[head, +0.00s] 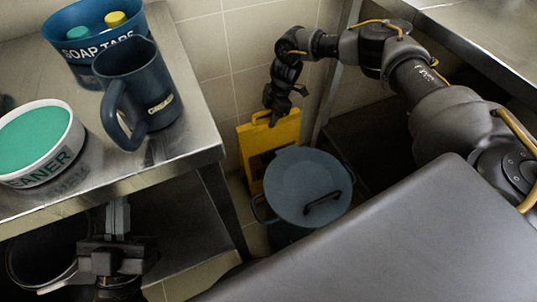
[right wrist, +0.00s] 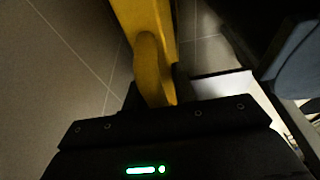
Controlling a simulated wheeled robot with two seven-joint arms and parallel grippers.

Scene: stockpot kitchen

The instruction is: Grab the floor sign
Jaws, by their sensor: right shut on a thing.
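The yellow floor sign (head: 256,148) stands on the floor behind the blue-grey stockpot, near the tiled wall in the head view. The pot hides its lower right part. My right gripper (head: 275,118) reaches down to the sign's top edge and is shut on it. In the right wrist view the yellow sign (right wrist: 152,50) runs up from between the jaws of my right gripper (right wrist: 158,100). My left gripper (head: 117,215) is at the lower left in the head view, beside the steel table; its fingertips are not clear enough to tell their opening.
A lidded stockpot (head: 300,185) stands directly in front of the sign. A steel table (head: 190,130) at left holds a dark jug (head: 150,85), a cleaner tub (head: 40,145) and a soap tabs bucket (head: 95,45). Another steel counter (head: 480,30) is at upper right.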

